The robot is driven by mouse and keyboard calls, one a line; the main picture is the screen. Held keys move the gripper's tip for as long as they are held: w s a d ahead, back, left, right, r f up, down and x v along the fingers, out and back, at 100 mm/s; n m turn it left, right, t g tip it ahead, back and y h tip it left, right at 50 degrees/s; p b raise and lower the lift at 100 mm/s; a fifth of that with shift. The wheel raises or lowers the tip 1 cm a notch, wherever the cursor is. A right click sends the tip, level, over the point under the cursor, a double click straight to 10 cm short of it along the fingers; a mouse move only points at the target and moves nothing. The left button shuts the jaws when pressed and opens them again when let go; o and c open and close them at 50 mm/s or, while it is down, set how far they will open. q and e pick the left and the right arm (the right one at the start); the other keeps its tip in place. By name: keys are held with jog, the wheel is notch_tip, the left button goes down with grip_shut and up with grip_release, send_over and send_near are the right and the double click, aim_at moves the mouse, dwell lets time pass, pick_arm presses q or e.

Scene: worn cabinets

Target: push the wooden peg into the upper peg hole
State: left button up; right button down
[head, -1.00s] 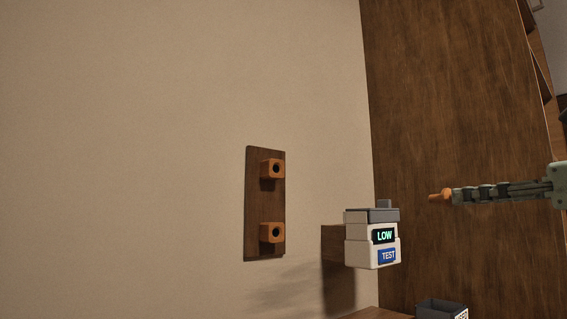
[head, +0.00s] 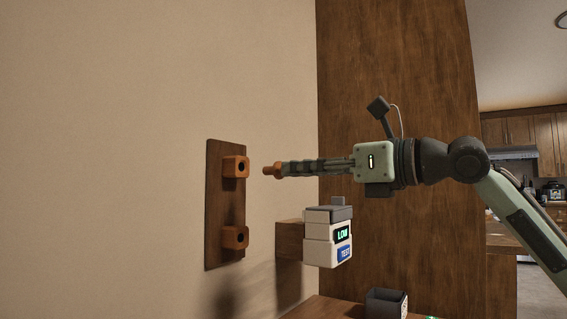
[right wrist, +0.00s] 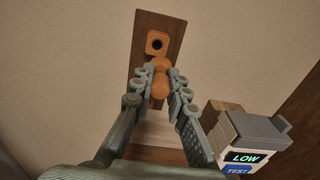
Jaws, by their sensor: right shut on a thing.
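The wooden peg (head: 271,170) is orange and sticks out of the tips of my right gripper (head: 284,169), which is shut on it. The peg points left at the upper peg hole (head: 240,167), an orange block with a dark opening on a dark wooden board on the wall. A clear gap separates peg and block in the head view. In the right wrist view the peg (right wrist: 160,80) sits between the fingers, just below the upper hole (right wrist: 156,44). The lower peg hole (head: 238,238) is empty. My left gripper is not in view.
A dark open box (head: 386,303) sits on a wooden surface lower down. A tall wooden panel (head: 390,60) is behind my arm.

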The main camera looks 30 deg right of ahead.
aim_at(279, 164)
jog(key=shift+w+a+r, duration=0.4)
jog(key=shift+w+a, duration=0.2)
jog(key=shift+w, duration=0.1)
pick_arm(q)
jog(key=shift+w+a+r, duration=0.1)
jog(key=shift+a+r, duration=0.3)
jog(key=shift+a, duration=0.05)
pick_arm(e)
jog(key=shift+s, duration=0.1)
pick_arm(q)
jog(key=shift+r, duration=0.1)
pick_arm(e)
jog(key=shift+s+d+y, duration=0.1)
jog(key=shift+y, duration=0.2)
jog(key=shift+r, duration=0.1)
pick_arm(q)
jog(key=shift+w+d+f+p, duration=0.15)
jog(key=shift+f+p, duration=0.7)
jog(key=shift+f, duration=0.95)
pick_arm(e)
jog(key=shift+x, duration=0.95)
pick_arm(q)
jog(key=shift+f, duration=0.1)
